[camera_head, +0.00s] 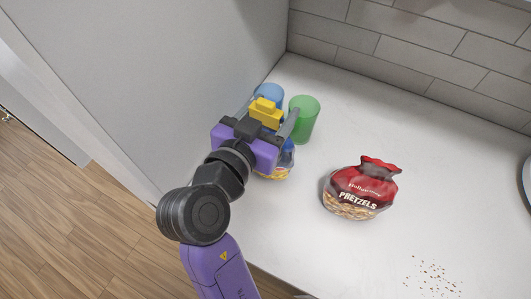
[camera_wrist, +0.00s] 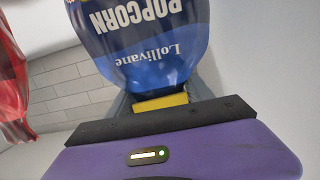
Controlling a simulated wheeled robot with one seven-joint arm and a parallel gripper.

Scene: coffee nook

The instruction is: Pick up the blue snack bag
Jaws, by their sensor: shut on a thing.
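The blue snack bag (camera_wrist: 150,45) fills the upper middle of the wrist view, with "Lollivane POPCORN" upside down on its dark blue front. In the head view only a small part of the bag (camera_head: 288,158) shows below my gripper (camera_head: 272,112), with popcorn near its lower edge. My gripper is shut on the bag. Its grey fingers (camera_wrist: 162,92) lie at either side of the bag's narrow end in the wrist view. The arm hides most of the bag in the head view, so I cannot tell whether it touches the counter.
A green cup (camera_head: 304,119) stands close to the right finger, and a blue cup (camera_head: 268,92) stands behind the gripper. A red pretzel bag (camera_head: 361,190) sits to the right. Crumbs (camera_head: 433,275) lie at lower right. A grey wall (camera_head: 170,80) rises close on the left.

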